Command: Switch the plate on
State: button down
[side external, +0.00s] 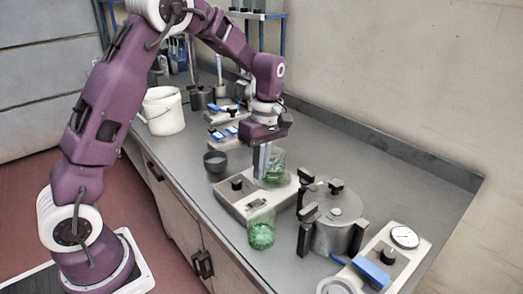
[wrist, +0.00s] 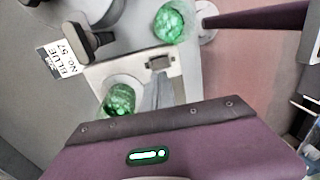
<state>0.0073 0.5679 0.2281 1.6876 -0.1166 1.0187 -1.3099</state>
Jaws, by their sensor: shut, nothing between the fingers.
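The plate (side external: 230,204) is a pale flat unit on the bench, with a black knob (side external: 237,184) and a small dark switch (side external: 256,204) on top. In the wrist view the switch (wrist: 159,62) sits near the plate's edge. A glass beaker with green contents (side external: 275,171) stands on the plate; it also shows in the wrist view (wrist: 120,98). My gripper (side external: 262,176) is shut and empty, pointing down over the plate close beside that beaker. In the wrist view its fingertips (wrist: 160,80) are just short of the switch. Contact cannot be told.
A second beaker with green contents (side external: 261,234) stands at the plate's near side. A clamped metal pot (side external: 337,226) is to the right, with a dial unit (side external: 404,237) beyond. A dark cup (side external: 215,161) and white bucket (side external: 163,111) are left. The back right bench is clear.

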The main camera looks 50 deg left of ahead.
notch_tip(320, 180, up, 6)
send_over(252, 205)
jog(key=w, duration=0.4)
jog(key=shift+s+r, duration=0.15)
jog(key=shift+s, duration=0.1)
jog(key=shift+s, duration=0.75)
jog(key=f, duration=0.4)
jog(key=s+f, duration=0.1)
jog(key=f, duration=0.9)
jog(key=shift+s, duration=0.35)
jog(key=shift+s+f, duration=0.1)
jog(key=shift+f, duration=0.1)
